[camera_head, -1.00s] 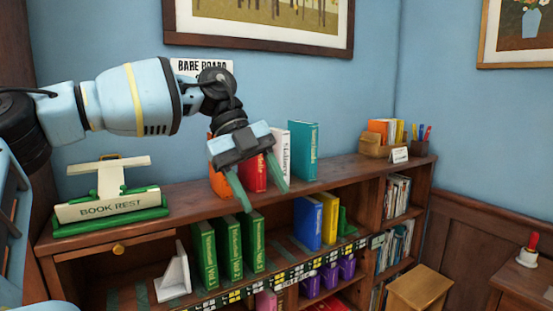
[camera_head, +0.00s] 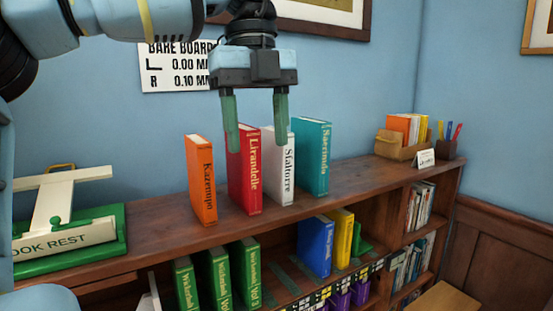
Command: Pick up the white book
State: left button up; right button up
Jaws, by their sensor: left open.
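The white book (camera_head: 283,182) stands upright on top of the bookcase, its spine lettering facing me. It is between a red book (camera_head: 245,180) on its left and a teal book (camera_head: 314,158) on its right. My left gripper (camera_head: 257,155) is open and points down in front of the books' upper parts. Its right finger overlaps the white book's top and its left finger overlaps the red book. I cannot tell whether either finger touches a book. My right gripper is not in view.
An orange book (camera_head: 202,180) stands left of the red one. A green and white book rest (camera_head: 68,240) is at the left. A wooden box with cards (camera_head: 403,140) is at the back right. Green books (camera_head: 218,278) and a blue book (camera_head: 316,246) stand on the shelf below.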

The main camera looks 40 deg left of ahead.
aim_at(278, 161)
jog(key=i+j, duration=0.45)
jog(key=j, duration=0.15)
jog(key=i+j, duration=0.5)
jog(key=j, duration=0.15)
